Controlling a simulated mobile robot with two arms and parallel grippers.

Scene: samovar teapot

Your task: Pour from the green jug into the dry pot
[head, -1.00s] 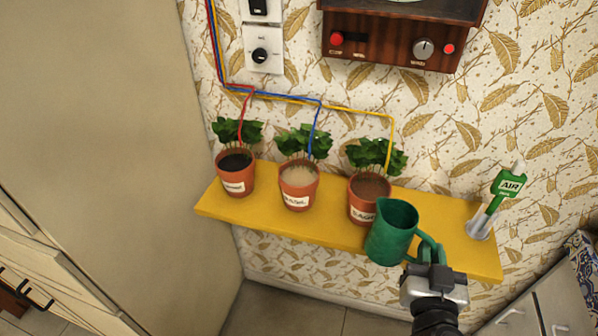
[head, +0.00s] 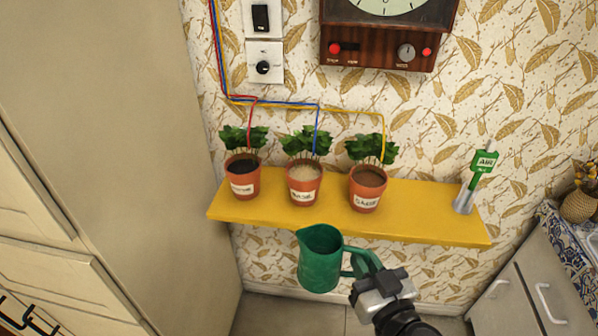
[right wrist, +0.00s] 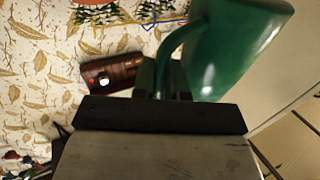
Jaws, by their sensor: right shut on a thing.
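My right gripper (head: 368,272) is shut on the handle of the green jug (head: 320,260). The jug hangs in the air just in front of the shelf, below the middle and right pots, roughly upright with its spout to the left. No stream comes from it. It also shows in the right wrist view (right wrist: 235,45), its handle between the fingers (right wrist: 163,80). Three labelled terracotta pots hold plants: the left pot (head: 242,178) has dark soil, the middle pot (head: 304,186) pale, dry-looking soil, the right pot (head: 367,188) brown soil. My left gripper is out of view.
The pots stand on a yellow wall shelf (head: 425,218). A green AIR sign (head: 484,162) stands in a metal holder at its right end. Coloured wires run down to the plants. A tall cabinet (head: 110,130) is at left, a counter with drawers at right.

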